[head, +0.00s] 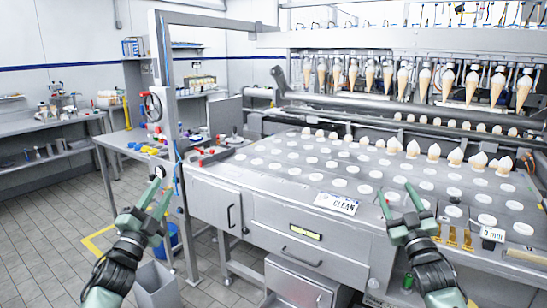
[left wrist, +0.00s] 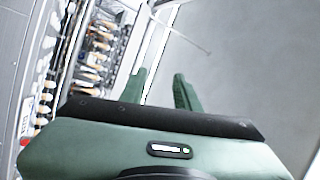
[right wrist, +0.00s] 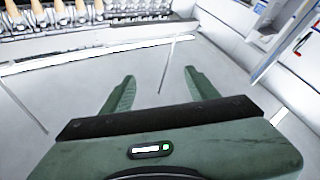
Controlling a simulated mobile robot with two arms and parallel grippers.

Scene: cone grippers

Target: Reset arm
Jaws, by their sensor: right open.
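My left gripper (head: 160,190) is raised at the lower left of the head view, in front of the machine and above the floor. Its two green fingers stand apart in the left wrist view (left wrist: 160,86), with nothing between them. My right gripper (head: 396,190) is raised at the lower right of the head view, in front of the perforated plate. Its fingers are spread and empty in the right wrist view (right wrist: 159,80). Neither gripper appears to touch anything.
A steel machine (head: 265,206) with a plate of round holes fills the right side. Ice cream cones (head: 403,78) hang in a row at its back. A "CLEAN" sign (head: 336,203) sits at its front edge. A grey bin (head: 158,286) stands below my left gripper.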

